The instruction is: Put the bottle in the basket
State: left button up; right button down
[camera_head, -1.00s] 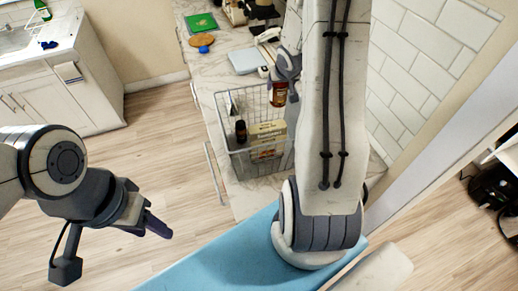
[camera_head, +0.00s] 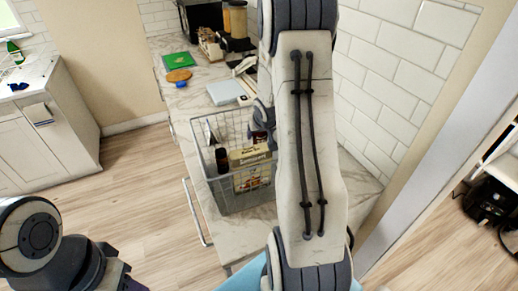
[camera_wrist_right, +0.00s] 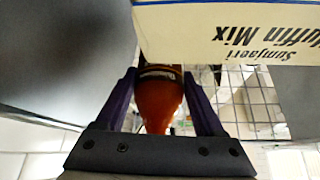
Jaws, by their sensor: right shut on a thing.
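My right gripper (camera_wrist_right: 160,110) is shut on a bottle with a red-orange end (camera_wrist_right: 158,102) and a dark label. In the head view the gripper (camera_head: 262,122) is at the back right of the wire basket (camera_head: 238,203), largely hidden by my right arm. Only a small dark red part of the bottle (camera_head: 258,137) shows there, just behind a box. I cannot tell how far the bottle is below the rim or whether it touches anything. My left gripper (camera_head: 112,272) is at the bottom left edge, its fingers mostly out of frame.
The basket stands on a marble counter and holds a muffin mix box (camera_head: 250,168) and a dark bottle (camera_head: 222,160). The box (camera_wrist_right: 230,30) is close to the held bottle in the wrist view. A green book (camera_head: 177,61) and a pale flat item (camera_head: 227,92) lie behind.

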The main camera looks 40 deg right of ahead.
aim_at(259, 141)
notch_tip(259, 141, down, 4)
jog(key=shift+r+b, duration=0.2)
jog(key=shift+b, duration=0.8)
